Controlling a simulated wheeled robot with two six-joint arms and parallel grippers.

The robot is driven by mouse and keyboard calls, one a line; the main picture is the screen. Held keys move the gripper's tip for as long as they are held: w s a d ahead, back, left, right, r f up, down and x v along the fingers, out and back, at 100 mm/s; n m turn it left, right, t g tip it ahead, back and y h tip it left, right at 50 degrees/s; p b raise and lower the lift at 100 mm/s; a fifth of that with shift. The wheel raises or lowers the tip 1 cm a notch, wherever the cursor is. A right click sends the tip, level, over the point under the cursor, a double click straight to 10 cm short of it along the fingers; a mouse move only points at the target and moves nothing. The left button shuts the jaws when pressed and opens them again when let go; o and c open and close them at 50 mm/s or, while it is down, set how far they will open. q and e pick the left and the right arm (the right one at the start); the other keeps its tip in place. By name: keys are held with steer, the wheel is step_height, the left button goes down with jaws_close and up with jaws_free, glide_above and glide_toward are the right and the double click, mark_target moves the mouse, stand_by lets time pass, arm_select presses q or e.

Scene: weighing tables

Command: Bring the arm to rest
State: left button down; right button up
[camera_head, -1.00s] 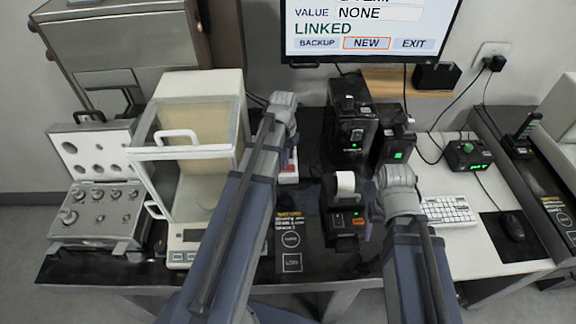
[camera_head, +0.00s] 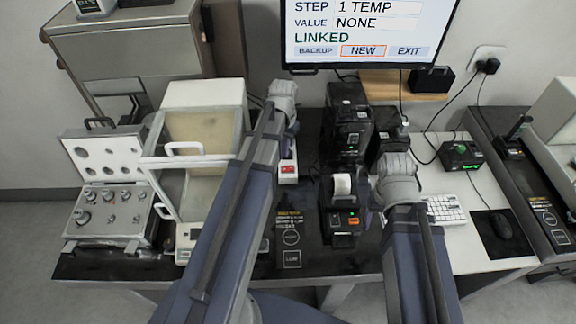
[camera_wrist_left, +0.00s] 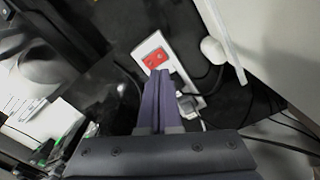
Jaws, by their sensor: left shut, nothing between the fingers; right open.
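My left arm reaches from the bottom of the head view to its grey wrist end (camera_head: 283,98), over the back of the dark table. Its fingers are hidden there. In the left wrist view my left gripper (camera_wrist_left: 166,74) is shut and empty, its tips by a white power strip with a red switch (camera_wrist_left: 155,58). Whether they touch it I cannot tell. My right arm ends in a grey wrist (camera_head: 398,178) just right of a small black printer (camera_head: 342,222). The right fingers are hidden behind it, and nothing held shows.
A glass-doored balance (camera_head: 195,92) and an open weight case (camera_head: 108,212) stand left. Black boxes (camera_head: 347,112) stand behind the printer. A keyboard (camera_head: 445,210) and mouse (camera_head: 503,225) lie right. A screen (camera_head: 365,37) hangs above. Cables run along the back.

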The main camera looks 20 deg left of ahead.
stand_by(0.3)
arm_select(q)
steer(key=s+d+m, duration=0.1)
steer(key=s+d, duration=0.3)
steer(key=d, duration=0.3)
steer(key=s+d+m+y, duration=0.1)
steer(key=s+d, duration=0.4)
steer(key=d, duration=0.2)
steer(key=s+d+m, duration=0.1)
steer(key=s+d, duration=0.3)
steer(key=d, duration=0.3)
steer(key=shift+s+d, duration=0.2)
steer(key=shift+s, duration=0.15)
